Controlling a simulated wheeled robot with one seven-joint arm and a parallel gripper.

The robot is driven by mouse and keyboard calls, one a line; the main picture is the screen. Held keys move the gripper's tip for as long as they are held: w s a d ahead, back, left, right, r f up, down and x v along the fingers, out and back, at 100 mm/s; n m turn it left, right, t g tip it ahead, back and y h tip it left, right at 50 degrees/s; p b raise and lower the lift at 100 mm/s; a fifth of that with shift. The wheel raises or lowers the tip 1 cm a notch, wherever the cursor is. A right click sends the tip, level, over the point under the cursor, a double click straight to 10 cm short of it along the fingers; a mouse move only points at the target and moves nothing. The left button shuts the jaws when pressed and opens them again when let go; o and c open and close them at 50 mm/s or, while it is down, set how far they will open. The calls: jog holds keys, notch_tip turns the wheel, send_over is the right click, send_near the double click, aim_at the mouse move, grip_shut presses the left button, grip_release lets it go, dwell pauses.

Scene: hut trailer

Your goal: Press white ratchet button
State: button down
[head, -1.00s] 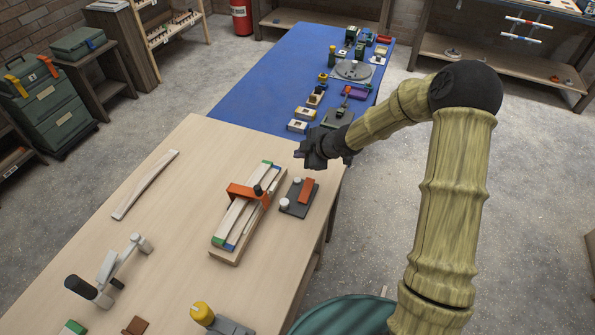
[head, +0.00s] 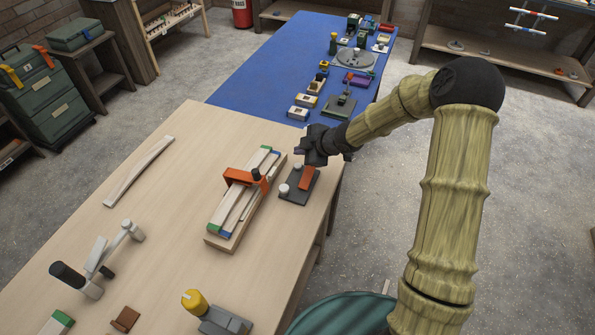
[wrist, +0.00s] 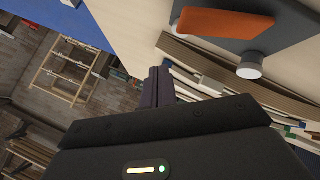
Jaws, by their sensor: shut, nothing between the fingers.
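A dark grey plate (head: 292,199) lies on the wooden table near its right edge. It carries an orange lever (head: 307,178) and two white round knobs, a front one (head: 284,190) and a back one (head: 298,169). I cannot tell which knob is the ratchet button. In the wrist view the orange lever (wrist: 225,23) and one white knob (wrist: 249,66) show at the upper right. My gripper (head: 303,151) is shut and empty, just behind the plate's far end and apparently above it. Its closed fingers (wrist: 158,86) point away from the knob in the wrist view.
A wooden rack with an orange clamp (head: 240,177) and white strips stands left of the plate. A blue table (head: 240,90) with several small devices adjoins behind. A grey-white tool (head: 98,258) and a yellow-knobbed device (head: 195,301) lie nearer.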

aim_at(302, 170)
jog(key=shift+f+b, duration=1.05)
jog(key=shift+f, duration=0.65)
jog(key=shift+w, duration=0.1)
jog(key=shift+a, duration=0.1)
dwell(0.3)
jog(key=shift+d+f, duration=0.2)
jog(key=shift+f, duration=0.2)
jog(key=shift+f+b, duration=0.55)
dwell(0.8)
dwell(0.4)
jog(key=shift+a+r+p, duration=0.1)
jog(key=shift+r+p, duration=0.8)
jog(key=shift+r, duration=0.05)
